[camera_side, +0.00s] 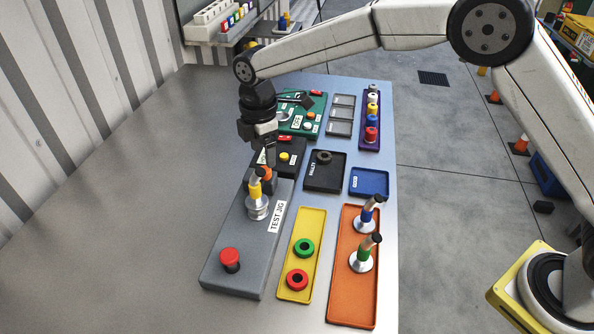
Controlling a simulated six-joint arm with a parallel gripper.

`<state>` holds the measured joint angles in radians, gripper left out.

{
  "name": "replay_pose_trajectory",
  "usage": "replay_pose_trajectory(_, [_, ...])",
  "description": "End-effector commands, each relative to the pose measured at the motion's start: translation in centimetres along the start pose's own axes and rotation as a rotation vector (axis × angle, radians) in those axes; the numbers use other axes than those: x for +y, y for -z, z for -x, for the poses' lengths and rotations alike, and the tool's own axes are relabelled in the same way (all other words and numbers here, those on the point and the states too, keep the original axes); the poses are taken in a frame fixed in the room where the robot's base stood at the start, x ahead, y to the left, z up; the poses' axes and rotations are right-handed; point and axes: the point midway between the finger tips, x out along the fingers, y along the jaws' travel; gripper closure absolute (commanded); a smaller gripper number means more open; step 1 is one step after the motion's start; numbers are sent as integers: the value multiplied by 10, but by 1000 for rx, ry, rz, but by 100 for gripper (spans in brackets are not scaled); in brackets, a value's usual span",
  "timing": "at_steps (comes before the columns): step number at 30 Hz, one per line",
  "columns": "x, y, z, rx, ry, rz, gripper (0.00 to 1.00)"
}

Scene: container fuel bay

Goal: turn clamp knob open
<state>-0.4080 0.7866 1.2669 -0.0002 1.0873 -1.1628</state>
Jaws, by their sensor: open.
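The grey test jig (240,240) lies along the left part of the table. My gripper (266,157) points down above the jig's far end, close over this part. It is open, and nothing shows held in it. I cannot tell whether the fingers touch or surround the knob.
A red button (230,257) stands on the jig's near end. Right of it are a yellow tray (290,284) with green and red rings and an orange tray (345,300) with two fittings. A black tray (336,184) and green board (313,101) lie farther back. The table's left side is clear.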

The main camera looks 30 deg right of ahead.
Motion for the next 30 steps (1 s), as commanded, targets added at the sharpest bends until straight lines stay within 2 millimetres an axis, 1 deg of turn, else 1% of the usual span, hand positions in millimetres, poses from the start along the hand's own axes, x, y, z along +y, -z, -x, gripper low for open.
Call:
replay_pose_trajectory(1, [-1, 0, -8, -2, 3, 0, 22])
replay_pose_trajectory(3, [0, 0, -16, -1, 2, -1, 22])
replay_pose_trajectory(10, [0, 0, -40, -1, 1, -1, 22])
replay_pose_trajectory(15, [0, 0, -46, 0, -1, -1, 22])
replay_pose_trajectory(23, [0, 0, -47, 0, -1, -1, 22])
replay_pose_trajectory(24, [0, 0, -47, 0, -1, -1, 35])
replay_pose_trajectory(26, [0, 0, -47, 0, -1, -1, 54])
replay_pose_trajectory(27, [0, 0, -47, 0, -1, -1, 67])
replay_pose_trajectory(29, [0, 0, -47, 0, -1, -1, 86])
replay_pose_trajectory(30, [0, 0, -47, 0, -1, -1, 98])
